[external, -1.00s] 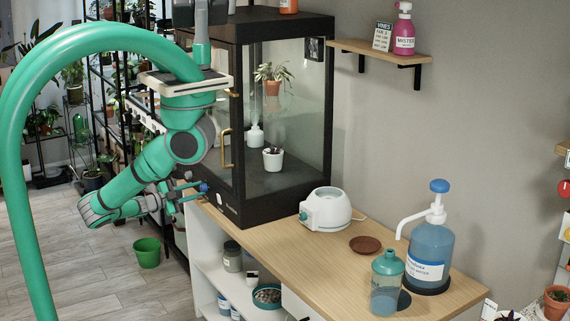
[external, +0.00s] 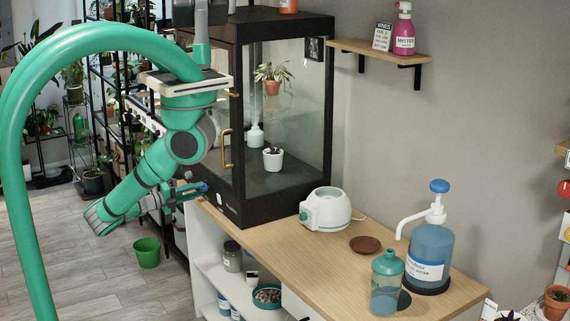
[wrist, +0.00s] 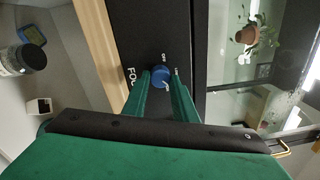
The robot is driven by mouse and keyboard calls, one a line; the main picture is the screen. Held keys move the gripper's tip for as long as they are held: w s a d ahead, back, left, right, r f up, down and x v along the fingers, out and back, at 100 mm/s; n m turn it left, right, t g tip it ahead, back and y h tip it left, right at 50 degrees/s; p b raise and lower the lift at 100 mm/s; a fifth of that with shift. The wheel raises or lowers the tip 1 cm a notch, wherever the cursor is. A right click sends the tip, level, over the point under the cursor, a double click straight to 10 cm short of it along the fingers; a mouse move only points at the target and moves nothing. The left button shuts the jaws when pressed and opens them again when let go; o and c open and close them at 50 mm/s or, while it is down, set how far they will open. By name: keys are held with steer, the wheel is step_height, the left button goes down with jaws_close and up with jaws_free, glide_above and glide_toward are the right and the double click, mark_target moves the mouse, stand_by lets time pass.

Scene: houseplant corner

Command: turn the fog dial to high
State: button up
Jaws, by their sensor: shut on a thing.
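The fog dial (wrist: 160,76) is a small round blue knob on the black base strip of the glass cabinet (external: 285,193). Printed letters sit around it, including FOG and OFF; a pale mark shows on its face, but its exact setting is hard to read. My gripper (wrist: 160,80) has its two green fingers on either side of the dial, shut on it. In the external view, my gripper (external: 203,189) is at the cabinet's lower front, and the dial is mostly hidden by the fingers.
The wooden counter (external: 390,272) holds a white device (external: 325,211), a brown saucer (external: 365,244), a teal-topped bottle (external: 387,283) and a blue pump bottle (external: 431,255). Brass handles mark the cabinet doors. A green bucket (external: 147,253) stands on the floor below my arm.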

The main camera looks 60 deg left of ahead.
steer(key=shift+m, duration=1.4)
steer(key=shift+f+m, duration=0.1)
steer(key=shift+m, duration=0.2)
steer(key=o, duration=1)
steer(key=shift+o, duration=0.2)
steer(key=s, duration=1.1)
steer(key=shift+a+f, duration=0.15)
steer(key=shift+w, duration=0.1)
